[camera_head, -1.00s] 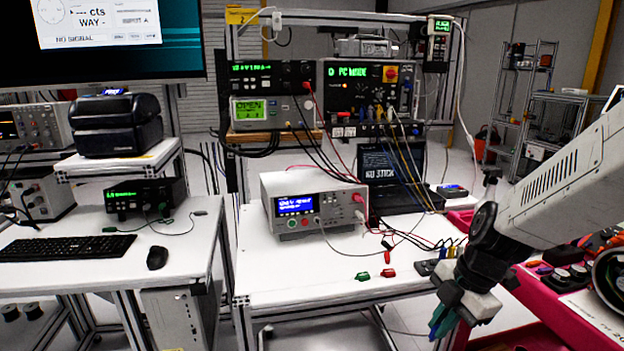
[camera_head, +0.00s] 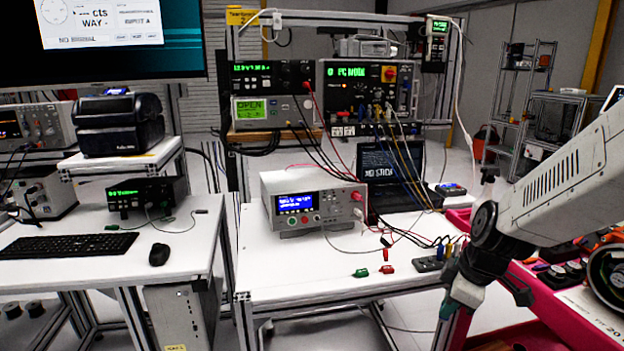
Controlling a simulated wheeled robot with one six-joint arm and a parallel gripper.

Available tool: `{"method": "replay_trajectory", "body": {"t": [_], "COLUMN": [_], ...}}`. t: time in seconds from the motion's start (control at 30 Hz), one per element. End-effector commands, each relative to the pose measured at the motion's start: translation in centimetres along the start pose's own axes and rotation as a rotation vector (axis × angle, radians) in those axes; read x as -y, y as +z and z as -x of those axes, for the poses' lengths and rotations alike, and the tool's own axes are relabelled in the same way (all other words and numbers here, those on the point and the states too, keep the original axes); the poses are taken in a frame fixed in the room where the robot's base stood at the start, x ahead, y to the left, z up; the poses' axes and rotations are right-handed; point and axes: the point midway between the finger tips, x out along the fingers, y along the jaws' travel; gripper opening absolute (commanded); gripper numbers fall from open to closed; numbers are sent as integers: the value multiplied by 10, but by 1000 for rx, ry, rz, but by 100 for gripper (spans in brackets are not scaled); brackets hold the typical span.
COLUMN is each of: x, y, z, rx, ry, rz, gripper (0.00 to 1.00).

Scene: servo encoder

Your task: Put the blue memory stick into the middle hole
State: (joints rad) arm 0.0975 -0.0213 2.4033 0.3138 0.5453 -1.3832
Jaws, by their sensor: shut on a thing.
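My gripper (camera_head: 449,308) is at the lower right, beyond the front right corner of the white bench. It points down and left, apart from the bench top. It is shut on a small blue-green thing, which I take for the blue memory stick; fingers and stick are hard to tell apart. A small dark block (camera_head: 428,265) lies on the bench near its right edge, up and left of my gripper. Small blue and yellow upright pieces show at its right end. Its holes are too small to make out.
A white bench instrument (camera_head: 312,203) and a black laptop (camera_head: 392,165) reading "NO STICK" stand behind. A pink-red bench (camera_head: 560,322) is at the right. The bench's front middle is clear.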

Motion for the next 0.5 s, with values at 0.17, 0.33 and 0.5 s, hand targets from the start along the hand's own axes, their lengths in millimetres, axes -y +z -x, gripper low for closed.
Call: {"method": "replay_trajectory", "body": {"t": [0.17,0.33,0.5], "x": [-26,-50,-74], "y": [-3,-6,-14], "z": [-9,-20,-35], "rx": [39,73,106], "ry": [67,124,178], "rz": [-259,-486,-701], "gripper": [0,0,0]}}
